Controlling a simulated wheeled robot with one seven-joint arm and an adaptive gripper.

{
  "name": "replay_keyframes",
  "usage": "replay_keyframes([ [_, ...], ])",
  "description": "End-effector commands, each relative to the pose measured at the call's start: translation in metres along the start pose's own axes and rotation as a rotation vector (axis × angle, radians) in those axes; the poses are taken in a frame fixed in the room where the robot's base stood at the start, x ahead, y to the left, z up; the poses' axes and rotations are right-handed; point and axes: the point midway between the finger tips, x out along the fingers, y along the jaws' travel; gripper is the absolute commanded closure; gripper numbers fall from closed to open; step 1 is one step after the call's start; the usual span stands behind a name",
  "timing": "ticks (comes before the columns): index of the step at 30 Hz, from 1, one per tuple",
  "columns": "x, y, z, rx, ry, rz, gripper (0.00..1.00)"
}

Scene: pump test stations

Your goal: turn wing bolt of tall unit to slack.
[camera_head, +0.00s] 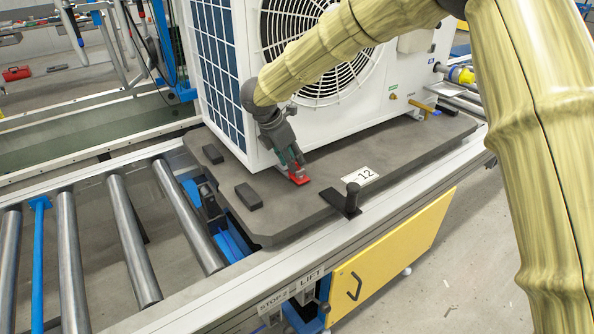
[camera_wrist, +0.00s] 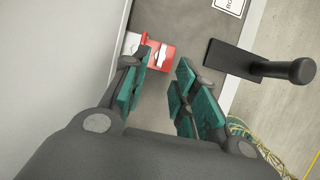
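The tall unit (camera_head: 225,75) is a white box with a round fan grille and a blue-gridded side, standing on a dark grey base plate (camera_head: 270,218). A small red bracket (camera_head: 299,178) sits at its near bottom corner. The bracket also shows in the wrist view (camera_wrist: 165,58), with a pale narrow shape on it that may be the wing bolt; I cannot tell its angle. My gripper (camera_head: 291,160) points down at the bracket. In the wrist view my gripper (camera_wrist: 165,66) has its teal-padded fingers apart, with the bracket just beyond the tips. I cannot tell whether they touch it.
Roller conveyor (camera_head: 130,240) lies to the left. A yellow cabinet door (camera_head: 385,262) is below the front rail.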

Motion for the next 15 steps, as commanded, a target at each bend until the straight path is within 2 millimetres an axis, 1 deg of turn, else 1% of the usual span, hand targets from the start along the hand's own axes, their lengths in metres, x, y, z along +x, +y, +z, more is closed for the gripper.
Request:
replay_keyframes([
  [1, 0.011, 0.0, -0.002, -0.002, 0.001, -0.002, 0.71],
  [6, 0.033, 0.0, -0.001, -0.001, 0.0, -0.001, 0.71],
  [10, 0.043, 0.0, -0.001, -0.001, 0.0, 0.001, 0.71],
  [15, 0.049, 0.0, -0.001, -0.001, 0.0, 0.001, 0.71],
])
